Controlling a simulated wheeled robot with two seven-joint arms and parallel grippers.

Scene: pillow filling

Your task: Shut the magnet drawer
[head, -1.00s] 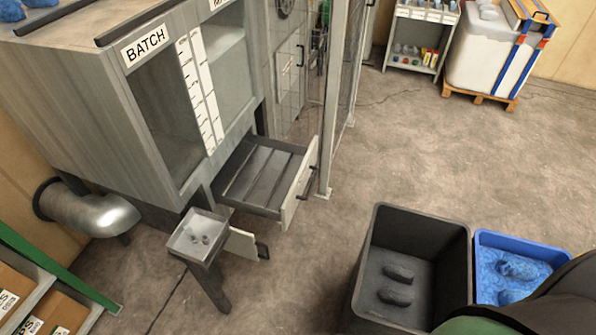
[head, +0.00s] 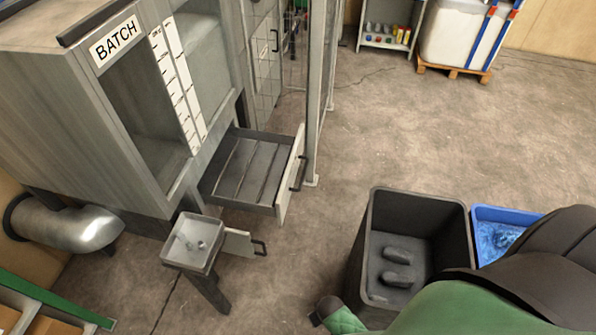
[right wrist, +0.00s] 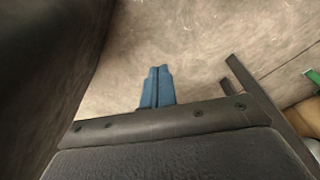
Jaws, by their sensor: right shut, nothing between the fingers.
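The magnet drawer (head: 247,166) is pulled out from under the BATCH machine, with several dark bars lying across its inside. Its pale front panel (head: 287,188) faces right and carries a dark handle (head: 298,172). My right arm comes into the head view at the lower right, well away from the drawer; its fingertips cannot be made out there. In the right wrist view my right gripper (right wrist: 157,84) has its blue fingers together and empty, above the bare floor. The drawer is not clearly seen in that view. My left gripper is not in view.
A small tray on a stand (head: 194,258) with a side panel is in front of the drawer. A grey bin (head: 376,232) and a blue bin (head: 490,211) stand at the right. A post (head: 313,120) rises just behind the drawer front. Floor between drawer and bins is clear.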

